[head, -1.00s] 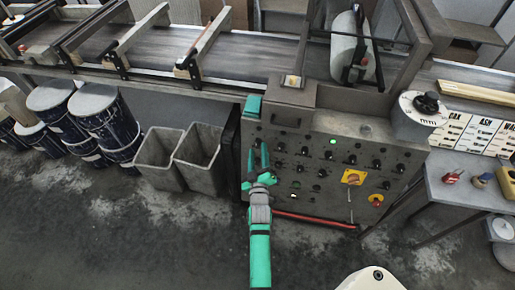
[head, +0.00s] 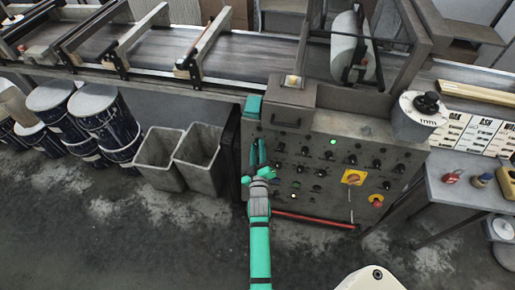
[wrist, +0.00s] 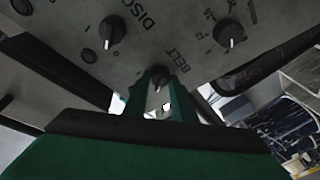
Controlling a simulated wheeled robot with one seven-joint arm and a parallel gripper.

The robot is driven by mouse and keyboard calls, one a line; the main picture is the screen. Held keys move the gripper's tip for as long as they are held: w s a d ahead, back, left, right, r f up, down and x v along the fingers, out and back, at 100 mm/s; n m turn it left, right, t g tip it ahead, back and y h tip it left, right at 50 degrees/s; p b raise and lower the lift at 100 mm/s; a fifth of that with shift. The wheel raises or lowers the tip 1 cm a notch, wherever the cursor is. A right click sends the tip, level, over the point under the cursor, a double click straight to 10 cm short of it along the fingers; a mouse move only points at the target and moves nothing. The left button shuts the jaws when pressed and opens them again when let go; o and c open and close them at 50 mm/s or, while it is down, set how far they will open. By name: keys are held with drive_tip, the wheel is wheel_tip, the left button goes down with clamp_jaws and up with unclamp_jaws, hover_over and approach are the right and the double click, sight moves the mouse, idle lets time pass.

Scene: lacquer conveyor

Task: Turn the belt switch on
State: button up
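The belt switch (wrist: 160,79) is a small dark knob below the printed word BELT on the grey control panel (head: 325,200), in the wrist view. My gripper (wrist: 163,84) has its two green fingers on either side of this knob, close against it; they look shut on it. The fingers partly hide the knob, so which way it points cannot be told. In the head view my gripper (head: 258,150) is at the panel's left side, and the belt switch is hidden there by the fingers.
Other dark knobs (wrist: 230,35) sit close by on the panel. A red bar (head: 315,220) runs along the panel's bottom. Grey bins (head: 198,160) stand left of the panel.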

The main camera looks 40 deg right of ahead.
drive_tip(key=shift+a, duration=0.1)
drive_tip(key=shift+c, duration=1.3)
drive_tip(key=shift+o, duration=0.2)
